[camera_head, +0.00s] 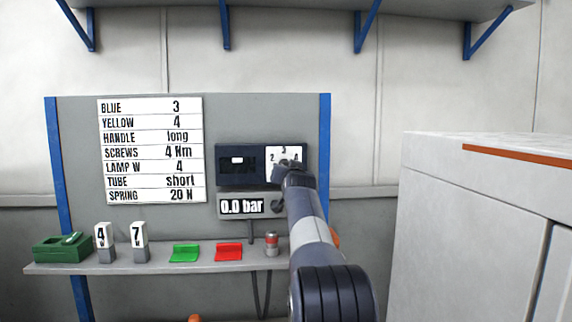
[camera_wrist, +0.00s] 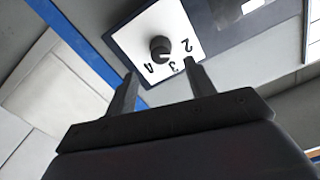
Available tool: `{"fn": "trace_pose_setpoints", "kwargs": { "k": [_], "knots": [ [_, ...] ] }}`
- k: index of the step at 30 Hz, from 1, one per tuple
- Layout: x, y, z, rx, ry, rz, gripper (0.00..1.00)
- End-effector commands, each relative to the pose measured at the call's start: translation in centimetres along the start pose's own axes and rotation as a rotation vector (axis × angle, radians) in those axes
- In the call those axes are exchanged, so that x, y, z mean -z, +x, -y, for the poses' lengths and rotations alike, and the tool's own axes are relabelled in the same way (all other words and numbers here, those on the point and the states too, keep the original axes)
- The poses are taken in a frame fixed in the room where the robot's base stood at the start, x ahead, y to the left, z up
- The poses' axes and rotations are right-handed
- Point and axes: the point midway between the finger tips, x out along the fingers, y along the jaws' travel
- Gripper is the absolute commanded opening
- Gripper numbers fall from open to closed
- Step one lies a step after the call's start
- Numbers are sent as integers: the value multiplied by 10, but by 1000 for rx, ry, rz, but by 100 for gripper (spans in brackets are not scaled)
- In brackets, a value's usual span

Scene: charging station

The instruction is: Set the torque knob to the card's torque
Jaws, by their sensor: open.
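The card (camera_head: 151,151) on the back panel reads "SCREWS 4 Nm" among its rows. The torque dial is a white plate (camera_head: 274,152) with the numbers 2, 3 and 4, at the right of a dark box. In the wrist view the plate (camera_wrist: 143,21) carries a round black knob (camera_wrist: 160,46). A small pale mark on the knob's edge seems to face about the 3, but it is small. My gripper (camera_wrist: 160,70) is open in front of the plate. Its fingertips reach near the numbers, with nothing between them. In the head view my gripper (camera_head: 287,168) hides the knob.
A "0.0 bar" display (camera_head: 241,207) sits under the dark box (camera_head: 232,171). A white cabinet (camera_head: 470,220) stands right.

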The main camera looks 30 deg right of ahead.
Motion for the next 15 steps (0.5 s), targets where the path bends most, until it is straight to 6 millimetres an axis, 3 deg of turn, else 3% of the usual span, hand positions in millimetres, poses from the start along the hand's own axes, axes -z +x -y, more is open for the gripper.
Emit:
{"fn": "trace_pose_setpoints", "kwargs": {
  "k": [15],
  "knots": [
    [4,63,1,0,-2,0,52]
  ]
}}
